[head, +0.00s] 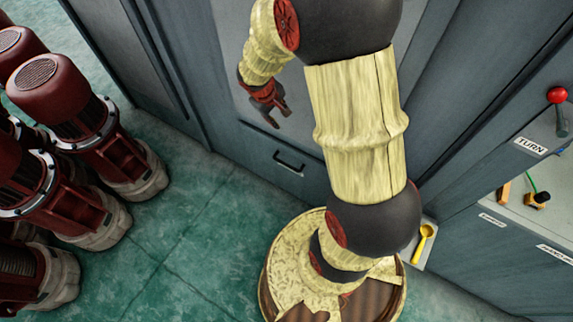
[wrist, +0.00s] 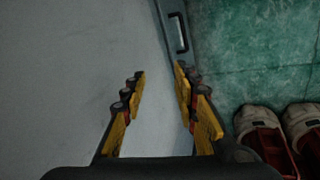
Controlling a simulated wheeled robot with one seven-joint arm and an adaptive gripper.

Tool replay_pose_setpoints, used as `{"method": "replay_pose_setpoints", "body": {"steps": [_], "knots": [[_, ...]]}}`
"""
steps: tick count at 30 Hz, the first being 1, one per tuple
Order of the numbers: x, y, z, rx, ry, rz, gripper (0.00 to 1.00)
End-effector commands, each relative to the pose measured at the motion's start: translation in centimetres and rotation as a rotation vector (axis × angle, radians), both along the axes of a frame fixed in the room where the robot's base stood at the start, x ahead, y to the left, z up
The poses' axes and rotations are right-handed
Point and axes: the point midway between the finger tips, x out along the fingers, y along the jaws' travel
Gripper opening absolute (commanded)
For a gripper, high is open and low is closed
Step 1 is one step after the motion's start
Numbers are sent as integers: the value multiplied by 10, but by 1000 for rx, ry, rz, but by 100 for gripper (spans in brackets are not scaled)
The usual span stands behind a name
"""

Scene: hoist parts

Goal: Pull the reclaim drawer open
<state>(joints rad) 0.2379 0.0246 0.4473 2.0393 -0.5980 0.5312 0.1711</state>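A black bar handle (head: 289,162) sits low on the front of a grey cabinet. No label shows beside it, so I cannot tell whether this is the reclaim drawer. A handle, apparently the same one, shows at the top of the wrist view (wrist: 179,32), beyond my fingertips. My gripper (head: 277,115) is above the handle, near the grey front, and apart from it. In the wrist view my gripper (wrist: 161,76) is open, with two yellow-padded fingers spread and nothing between them. The panel around the handle looks flush with the cabinet front.
Several red motors (head: 75,105) stand on the green floor (head: 195,225) at left. At right are a counter with a red-knobbed lever (head: 557,96), a "TURN" label (head: 530,146) and a yellow scoop (head: 423,242). Open floor lies between motors and cabinet.

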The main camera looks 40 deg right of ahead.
Motion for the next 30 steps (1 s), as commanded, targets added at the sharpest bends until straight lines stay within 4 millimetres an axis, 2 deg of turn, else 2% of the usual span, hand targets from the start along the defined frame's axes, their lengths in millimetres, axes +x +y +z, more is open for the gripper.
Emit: {"method": "replay_pose_setpoints", "body": {"steps": [1,9,12,15,19,30], "knots": [[-1,-8,-33,1,35,9,30],[7,-36,-175,25,102,111,30],[9,-37,-221,50,103,157,30],[9,-36,-258,78,101,194,30],[5,-31,-291,110,100,226,30],[4,-33,-338,129,99,242,30]]}}
